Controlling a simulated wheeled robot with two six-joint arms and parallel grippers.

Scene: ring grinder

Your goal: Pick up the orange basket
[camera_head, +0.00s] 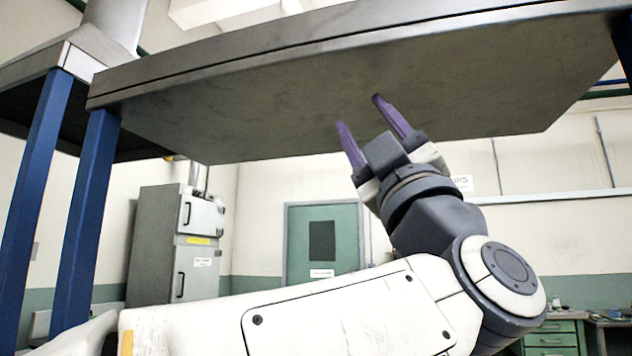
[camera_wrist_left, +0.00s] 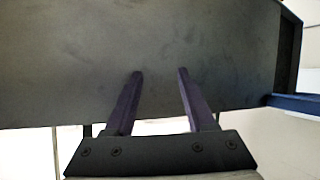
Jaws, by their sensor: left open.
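No orange basket shows in either view. My left gripper (camera_head: 360,118) is raised under a large grey metal tabletop, with its two purple fingers apart and nothing between them. In the left wrist view the open fingers (camera_wrist_left: 160,75) point at the plain grey underside, and the gap between them is empty. I cannot tell whether the fingertips touch it. My right gripper is not in view.
The tabletop (camera_head: 300,95) is seen from below and spans the upper picture, on blue legs (camera_head: 85,220) at the left. Behind stand a grey cabinet (camera_head: 160,245), a green door (camera_head: 300,245) and green drawers (camera_head: 552,340) at lower right.

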